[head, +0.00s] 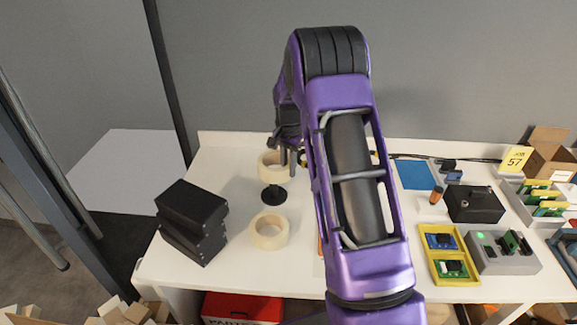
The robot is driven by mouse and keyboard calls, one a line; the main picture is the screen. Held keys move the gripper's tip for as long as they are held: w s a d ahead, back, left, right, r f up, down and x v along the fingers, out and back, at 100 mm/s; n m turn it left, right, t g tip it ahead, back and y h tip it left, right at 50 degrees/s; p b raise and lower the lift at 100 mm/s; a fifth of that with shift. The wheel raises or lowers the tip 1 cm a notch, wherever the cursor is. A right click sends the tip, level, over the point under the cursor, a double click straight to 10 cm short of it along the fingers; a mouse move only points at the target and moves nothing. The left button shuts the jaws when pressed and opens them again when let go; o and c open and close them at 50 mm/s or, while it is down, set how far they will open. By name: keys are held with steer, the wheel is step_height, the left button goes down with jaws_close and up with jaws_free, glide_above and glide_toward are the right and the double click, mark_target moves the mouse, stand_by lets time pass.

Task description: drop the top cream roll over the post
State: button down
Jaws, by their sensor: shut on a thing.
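One cream roll (271,169) is held up by my gripper (287,157), which is shut on its right side. The roll appears directly over the black post (273,193), whose round base shows below it on the white table. The upper part of the post is hidden by the roll, so I cannot tell whether the roll is around it or only above it. A second cream roll (269,232) lies flat on the table in front of the post. My purple arm hides part of the table to the right.
Black boxes (192,220) are stacked at the table's left. Right of my arm are a blue mat (416,174), a black device (474,204), a yellow tray (453,281) and a grey fixture (506,262). A carton (549,160) stands at the far right.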

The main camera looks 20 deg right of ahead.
mark_target(288, 175)
steer(key=shift+f+b, duration=0.8)
steer(key=shift+f, duration=0.75)
steer(key=shift+c, duration=1.6)
jaws_free()
steer(key=shift+r, duration=0.15)
steer(key=shift+r+p, duration=1.75)
steer(key=shift+r, duration=2.2)
